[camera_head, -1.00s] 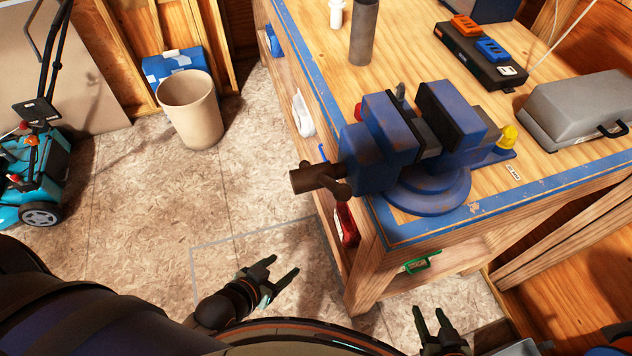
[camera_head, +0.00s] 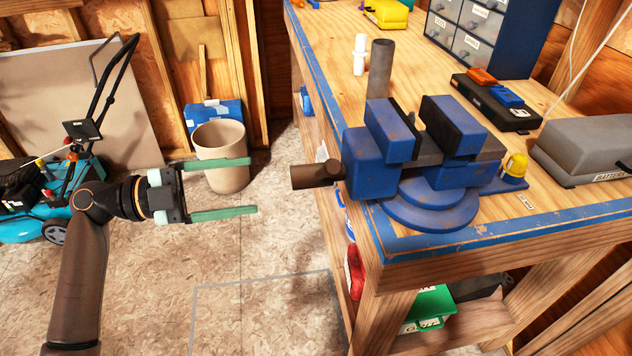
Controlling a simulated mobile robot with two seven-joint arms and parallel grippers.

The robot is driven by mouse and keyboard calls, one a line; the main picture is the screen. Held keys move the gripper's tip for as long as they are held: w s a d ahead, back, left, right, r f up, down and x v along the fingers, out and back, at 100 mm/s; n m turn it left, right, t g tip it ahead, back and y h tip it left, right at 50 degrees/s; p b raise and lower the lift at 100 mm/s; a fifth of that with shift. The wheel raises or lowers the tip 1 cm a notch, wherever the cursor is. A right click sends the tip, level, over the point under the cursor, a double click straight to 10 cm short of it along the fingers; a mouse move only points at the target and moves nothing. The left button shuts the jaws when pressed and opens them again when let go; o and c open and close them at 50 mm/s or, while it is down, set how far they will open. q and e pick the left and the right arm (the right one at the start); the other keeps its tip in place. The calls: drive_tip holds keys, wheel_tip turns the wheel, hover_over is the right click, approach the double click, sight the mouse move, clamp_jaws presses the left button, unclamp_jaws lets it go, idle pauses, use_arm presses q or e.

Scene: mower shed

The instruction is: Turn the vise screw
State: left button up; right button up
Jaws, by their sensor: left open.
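The blue vise (camera_head: 378,150) is mounted at the front left corner of the workbench (camera_head: 470,243), its jaws apart. Its brown screw head (camera_head: 315,174) sticks out to the left past the bench edge. The handle bar is not clearly visible. My left gripper (camera_head: 252,186) is open and empty, with its two green fingers pointing right toward the screw head. A gap separates the fingertips from the screw head. My right gripper is not in view.
On the bench stand a grey cylinder (camera_head: 380,70), a yellow-capped item (camera_head: 514,167), a black case (camera_head: 497,103) and a grey case (camera_head: 590,150). A beige bin (camera_head: 221,152) and a teal mower (camera_head: 38,231) stand on the floor.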

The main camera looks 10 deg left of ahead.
sight(316, 176)
use_arm(q)
drive_tip(key=shift+m, duration=0.3)
drive_tip(key=p+x, duration=0.1)
drive_tip(key=x, duration=0.2)
drive_tip(key=p+x, duration=0.1)
drive_tip(key=x, duration=0.3)
drive_tip(key=r+p+x, duration=0.1)
drive_tip(key=x, duration=0.3)
drive_tip(key=shift+s+d+p, duration=0.1)
drive_tip(key=shift+d+p, duration=0.2)
drive_tip(key=shift+p, duration=0.05)
drive_tip(key=shift+d+f, duration=0.1)
drive_tip(key=shift+d, duration=0.3)
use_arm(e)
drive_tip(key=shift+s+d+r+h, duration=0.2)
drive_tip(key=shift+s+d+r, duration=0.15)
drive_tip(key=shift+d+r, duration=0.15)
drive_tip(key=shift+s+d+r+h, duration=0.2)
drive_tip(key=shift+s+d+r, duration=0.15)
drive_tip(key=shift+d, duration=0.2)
use_arm(q)
clamp_jaws()
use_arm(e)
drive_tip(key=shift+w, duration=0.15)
